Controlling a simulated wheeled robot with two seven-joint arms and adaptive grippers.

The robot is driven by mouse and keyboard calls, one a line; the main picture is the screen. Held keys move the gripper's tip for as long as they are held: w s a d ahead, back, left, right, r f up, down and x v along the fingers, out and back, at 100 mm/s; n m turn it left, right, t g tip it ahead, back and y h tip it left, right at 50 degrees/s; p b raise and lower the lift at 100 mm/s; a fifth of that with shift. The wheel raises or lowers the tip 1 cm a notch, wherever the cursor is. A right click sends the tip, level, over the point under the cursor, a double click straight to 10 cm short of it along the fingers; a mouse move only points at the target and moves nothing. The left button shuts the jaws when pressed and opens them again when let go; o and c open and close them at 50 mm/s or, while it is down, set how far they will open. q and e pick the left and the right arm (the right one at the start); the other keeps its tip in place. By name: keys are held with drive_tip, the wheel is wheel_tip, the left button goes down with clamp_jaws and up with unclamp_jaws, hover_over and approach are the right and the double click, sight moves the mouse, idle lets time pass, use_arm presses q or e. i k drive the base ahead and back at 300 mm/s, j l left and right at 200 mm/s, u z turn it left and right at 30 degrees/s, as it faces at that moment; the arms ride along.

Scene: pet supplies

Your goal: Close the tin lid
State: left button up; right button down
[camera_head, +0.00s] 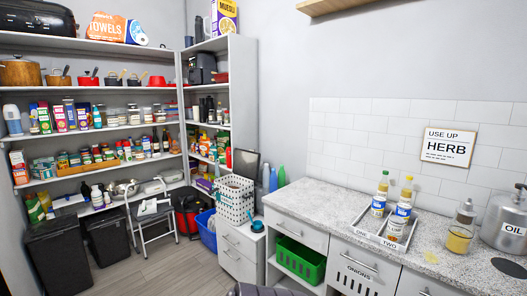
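A large silver metal tin labelled OIL (505,222) stands on the speckled counter at the right edge, cut off by the picture edge. A dark knob or spout (520,187) shows at its top; whether its lid is open or shut I cannot tell. A dark round disc (509,267) lies flat on the counter in front of the tin; I cannot tell if it is a lid. Neither of my grippers is in view.
A tray (370,238) with bottles stands on the speckled counter (310,200), left of a yellow-filled jar (459,239). A green crate (300,260) sits below. Full shelves, dark bins (58,257) and a folding step stool (152,217) line the left. The floor (180,262) between is clear.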

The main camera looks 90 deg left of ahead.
sight(246, 164)
drive_tip(key=j+u, duration=0.35)
drive_tip(key=u, duration=0.15)
drive_tip(key=j+u, duration=0.45)
drive_tip(key=i+j+u, duration=0.1)
drive_tip(key=u, duration=0.4)
drive_tip(key=i+j+u, duration=0.2)
drive_tip(key=j+u, duration=0.15)
drive_tip(key=u, duration=0.15)
drive_tip(key=i+j+u, duration=0.15)
drive_tip(key=u, duration=0.3)
drive_tip(key=i+j+u, duration=0.15)
drive_tip(key=u, duration=0.35)
drive_tip(key=i+j, duration=0.2)
drive_tip(key=j, duration=0.15)
drive_tip(key=i+j, duration=0.2)
drive_tip(key=j, duration=0.15)
drive_tip(key=i+j+z, duration=0.1)
drive_tip(key=j, duration=0.3)
drive_tip(key=i+j, duration=0.4)
drive_tip(key=j, duration=0.3)
drive_tip(key=i+j+z, duration=0.1)
drive_tip(key=j, duration=0.3)
drive_tip(key=i+j, duration=0.25)
drive_tip(key=j, duration=0.15)
